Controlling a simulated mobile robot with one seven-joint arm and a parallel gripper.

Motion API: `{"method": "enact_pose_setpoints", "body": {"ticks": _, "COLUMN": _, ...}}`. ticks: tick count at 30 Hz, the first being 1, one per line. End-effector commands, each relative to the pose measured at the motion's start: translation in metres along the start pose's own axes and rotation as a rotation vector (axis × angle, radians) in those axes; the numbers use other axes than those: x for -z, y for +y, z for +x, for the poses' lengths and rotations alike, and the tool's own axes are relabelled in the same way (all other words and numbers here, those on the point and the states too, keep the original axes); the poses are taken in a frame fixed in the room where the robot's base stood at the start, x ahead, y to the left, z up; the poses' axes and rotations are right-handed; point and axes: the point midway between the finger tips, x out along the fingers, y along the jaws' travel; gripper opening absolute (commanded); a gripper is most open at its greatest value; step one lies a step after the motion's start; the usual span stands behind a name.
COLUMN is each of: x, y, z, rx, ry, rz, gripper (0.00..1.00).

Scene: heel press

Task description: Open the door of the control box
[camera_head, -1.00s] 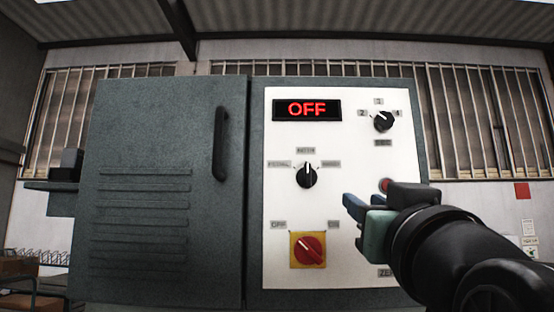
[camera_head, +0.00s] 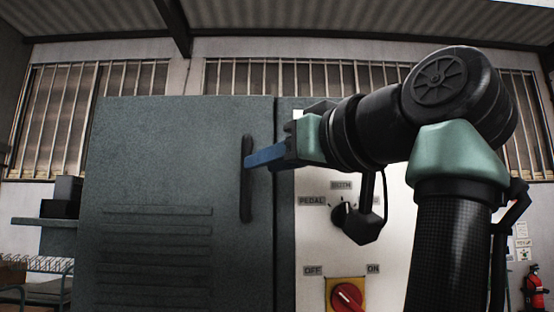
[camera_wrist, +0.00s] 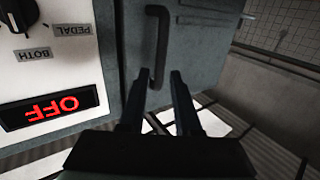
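The control box door (camera_head: 170,180) is a dark grey panel with louvre slots, and it looks shut. Its black vertical handle (camera_head: 246,200) is near the door's right edge; it also shows in the wrist view (camera_wrist: 160,35). My gripper (camera_head: 251,159) reaches in from the right at the height of the handle's upper part. In the wrist view my gripper (camera_wrist: 160,75) is open, its two dark fingers apart, with one end of the handle showing between the fingertips. I cannot tell whether the fingers touch the handle.
The white control panel right of the door has a black selector knob (camera_head: 345,215), a red and yellow switch (camera_head: 347,296) and a display (camera_wrist: 48,107) reading OFF. My arm hides much of the panel. A shelf (camera_head: 45,221) is at the left, a fire extinguisher (camera_head: 536,288) far right.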

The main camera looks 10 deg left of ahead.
Motion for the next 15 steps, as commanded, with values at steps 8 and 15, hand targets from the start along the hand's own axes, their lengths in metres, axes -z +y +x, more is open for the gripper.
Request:
{"method": "enact_pose_setpoints", "body": {"ticks": 8, "x": 0.004, "y": 0.000, "z": 0.050, "rx": 0.001, "ry": -0.003, "rz": 0.001, "gripper": 0.32}}
{"method": "enact_pose_setpoints", "body": {"ticks": 15, "x": 0.001, "y": 0.000, "z": 0.065, "rx": -0.001, "ry": -0.001, "rz": 0.001, "gripper": 0.32}}
